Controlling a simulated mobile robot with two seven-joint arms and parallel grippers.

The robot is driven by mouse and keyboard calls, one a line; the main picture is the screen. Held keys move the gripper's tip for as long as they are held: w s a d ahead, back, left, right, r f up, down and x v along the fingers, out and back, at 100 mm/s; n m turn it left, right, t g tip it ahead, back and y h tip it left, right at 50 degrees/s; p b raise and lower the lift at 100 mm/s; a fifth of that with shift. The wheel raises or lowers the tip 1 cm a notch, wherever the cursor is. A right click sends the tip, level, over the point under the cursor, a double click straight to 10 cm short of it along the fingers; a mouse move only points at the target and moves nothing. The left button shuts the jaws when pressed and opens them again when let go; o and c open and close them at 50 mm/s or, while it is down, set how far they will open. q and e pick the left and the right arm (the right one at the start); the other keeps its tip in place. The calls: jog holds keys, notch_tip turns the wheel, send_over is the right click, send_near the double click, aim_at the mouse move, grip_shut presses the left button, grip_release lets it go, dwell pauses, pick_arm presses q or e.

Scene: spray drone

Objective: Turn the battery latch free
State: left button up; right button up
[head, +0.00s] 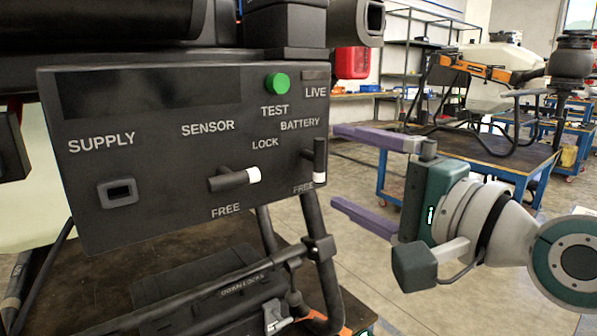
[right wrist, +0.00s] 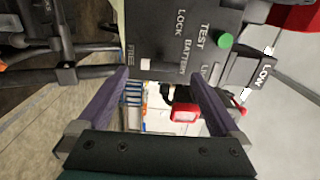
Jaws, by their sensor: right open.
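The battery latch (head: 319,160) is a black handle at the right edge of the dark control panel (head: 160,215), below the BATTERY label. It stands roughly upright in the head view, with FREE printed below left of it. Its pale end (right wrist: 146,65) shows in the right wrist view, ahead of the fingers. My right gripper (head: 336,167) is open and empty just right of the panel, its purple fingers pointing at the latch, one higher and one lower. I see no contact. In the right wrist view the gripper (right wrist: 158,75) spans the latch end. My left gripper is not in view.
The sensor latch (head: 235,180), with a white end, lies sideways left of the battery latch. A green TEST button (head: 278,83) and a SUPPLY socket (head: 117,192) are on the panel. Black frame tubes (head: 318,240) run below.

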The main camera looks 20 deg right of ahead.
jog(key=v, duration=0.4)
jog(key=shift+a, duration=0.1)
jog(key=s+a+f+n+g+p, duration=0.2)
jog(key=s+a+n+g+p, duration=0.35)
jog(key=s+n+p, duration=0.3)
jog(key=s+d+n+g+h+p, duration=0.3)
jog(key=s+g, duration=0.1)
jog(key=s, duration=0.3)
jog(key=s+d+n+g+h+p, duration=0.2)
jog(key=s+n+g+h+p, duration=0.15)
jog(key=s, duration=0.35)
notch_tip(320, 180, up, 37)
jog(key=s+p, duration=0.1)
jog(key=p, duration=3.5)
jog(key=shift+d+n, duration=0.3)
jog(key=shift+n, duration=0.1)
